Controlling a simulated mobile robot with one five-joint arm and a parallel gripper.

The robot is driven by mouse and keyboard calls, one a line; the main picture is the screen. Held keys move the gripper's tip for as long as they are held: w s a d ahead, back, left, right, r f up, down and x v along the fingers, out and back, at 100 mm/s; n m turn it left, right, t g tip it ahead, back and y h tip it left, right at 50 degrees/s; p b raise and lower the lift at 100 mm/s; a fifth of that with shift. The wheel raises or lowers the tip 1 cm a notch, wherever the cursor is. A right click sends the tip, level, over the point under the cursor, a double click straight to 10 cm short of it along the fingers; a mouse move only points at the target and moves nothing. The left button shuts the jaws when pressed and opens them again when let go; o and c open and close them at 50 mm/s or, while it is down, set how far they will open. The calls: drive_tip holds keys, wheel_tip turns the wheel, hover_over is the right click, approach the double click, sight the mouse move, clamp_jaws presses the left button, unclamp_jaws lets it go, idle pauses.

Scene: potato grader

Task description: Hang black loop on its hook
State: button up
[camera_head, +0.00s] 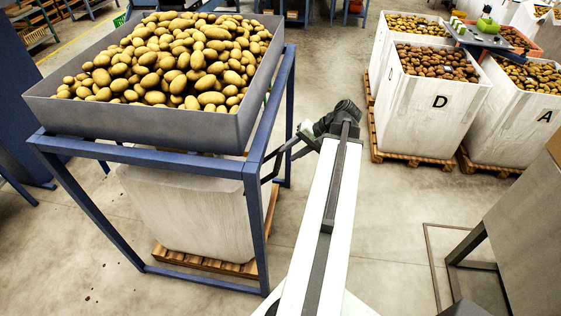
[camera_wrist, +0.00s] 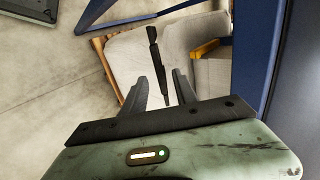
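My gripper (camera_wrist: 159,76) is open in the wrist view, its two dark fingers apart. A thin black strip (camera_wrist: 154,50), possibly the black loop, runs down the picture between the fingers. In the head view my gripper (camera_head: 268,168) reaches left beside the blue frame (camera_head: 252,190), below the hopper's rim. No black loop can be made out there, and I cannot identify a hook in either view.
A grey hopper (camera_head: 150,124) heaped with potatoes rests on the blue frame. A white box (camera_head: 190,210) stands beneath on a wooden pallet (camera_head: 205,262). Potato-filled boxes, one marked D (camera_head: 425,115), stand at right. Bare floor (camera_head: 395,220) lies right of my arm.

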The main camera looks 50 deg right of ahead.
sight(281, 159)
drive_tip(key=b+x, duration=0.2)
drive_tip(key=x, duration=0.3)
drive_tip(key=shift+s+b, duration=0.15)
drive_tip(key=shift+b, duration=0.2)
drive_tip(key=shift+s+r, duration=0.1)
drive_tip(key=shift+d, duration=0.1)
clamp_jaws()
idle(0.7)
